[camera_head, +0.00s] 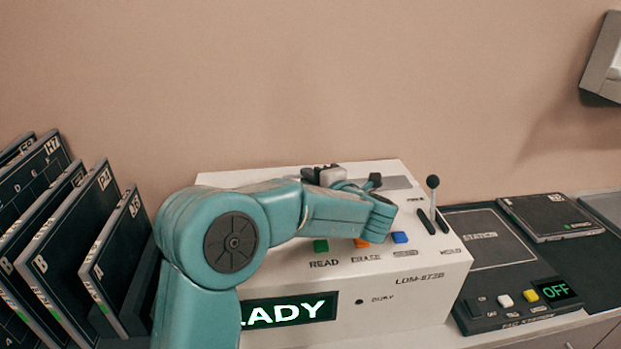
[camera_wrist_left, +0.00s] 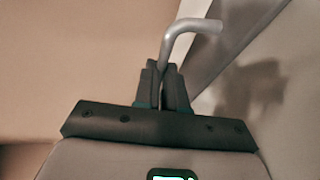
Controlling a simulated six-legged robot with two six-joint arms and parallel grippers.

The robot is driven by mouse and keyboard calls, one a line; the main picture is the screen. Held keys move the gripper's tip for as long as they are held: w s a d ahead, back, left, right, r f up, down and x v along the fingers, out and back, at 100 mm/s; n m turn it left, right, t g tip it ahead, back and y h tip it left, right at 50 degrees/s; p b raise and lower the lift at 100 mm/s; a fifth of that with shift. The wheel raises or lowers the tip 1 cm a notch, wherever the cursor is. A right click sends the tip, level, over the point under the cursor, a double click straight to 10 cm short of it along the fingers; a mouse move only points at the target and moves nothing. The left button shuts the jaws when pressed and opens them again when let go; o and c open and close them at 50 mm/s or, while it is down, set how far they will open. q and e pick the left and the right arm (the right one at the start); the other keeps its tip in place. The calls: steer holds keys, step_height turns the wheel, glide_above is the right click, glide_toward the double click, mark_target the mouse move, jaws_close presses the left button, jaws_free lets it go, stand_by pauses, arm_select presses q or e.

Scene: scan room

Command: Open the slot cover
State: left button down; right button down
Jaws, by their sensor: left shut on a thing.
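The white machine (camera_head: 400,275) stands on the counter with a lit display partly covered by my left arm. A grey flat panel (camera_head: 398,183) shows on its top near the back edge; I cannot tell whether it is the slot cover. In the wrist view my left gripper (camera_wrist_left: 166,88) is shut on a bent grey metal handle (camera_wrist_left: 188,26), whose rod runs down between the fingers. In the head view my left arm reaches over the machine's top and hides much of it, and the fingertips and handle cannot be made out. My right gripper is not in view.
Green (camera_head: 320,246), orange (camera_head: 361,243) and blue (camera_head: 400,237) buttons and a black-knobbed lever (camera_head: 433,200) are on the machine. Several dark cartridges (camera_head: 62,250) stand at left. A dark unit (camera_head: 500,270) reading OFF lies at right.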

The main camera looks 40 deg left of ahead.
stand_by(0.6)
arm_select(q)
steer(key=w+a+p, duration=0.1)
steer(key=w+a, duration=0.1)
steer(key=w+a+p, duration=0.1)
steer(key=w+a, duration=0.1)
steer(key=a, duration=0.1)
steer(key=shift+w+a, duration=0.15)
steer(key=c, duration=1.2)
jaws_free()
steer(key=b+v, duration=0.1)
steer(key=v, duration=1.5)
